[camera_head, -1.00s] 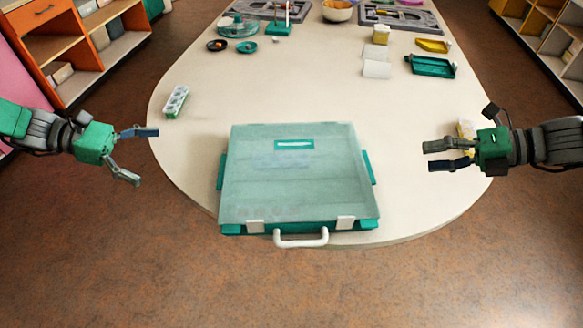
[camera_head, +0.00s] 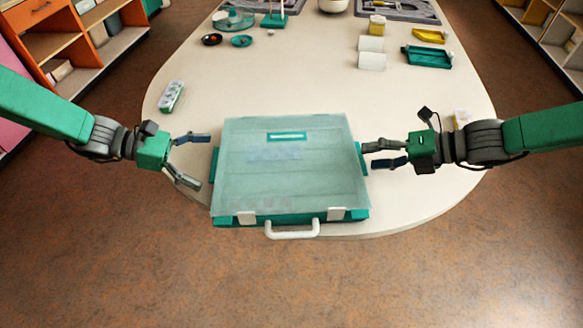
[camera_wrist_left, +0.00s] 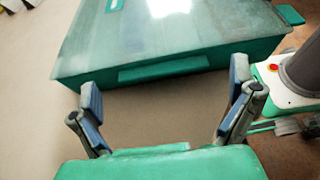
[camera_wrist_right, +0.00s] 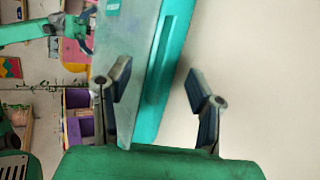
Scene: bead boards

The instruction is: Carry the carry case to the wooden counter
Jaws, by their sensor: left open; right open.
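The carry case (camera_head: 290,175) is a flat teal box with a clear lid, white latches and a white front handle. It lies shut on the near end of the cream table, its handle over the edge. My left gripper (camera_head: 198,161) is open just left of the case. In the left wrist view, the case's side ledge (camera_wrist_left: 163,69) lies ahead of the open fingers. My right gripper (camera_head: 382,154) is open close to the case's right side ledge. In the right wrist view, the case side (camera_wrist_right: 157,75) shows between and beyond the fingers. I cannot tell if they touch it.
The cream table (camera_head: 300,90) extends away from me. A white-and-green strip of cups (camera_head: 171,96) lies at left. A teal tray (camera_head: 428,57), white blocks (camera_head: 371,61) and small dishes (camera_head: 241,41) stand farther back. Orange shelves (camera_head: 50,45) stand at far left. No wooden counter is identifiable.

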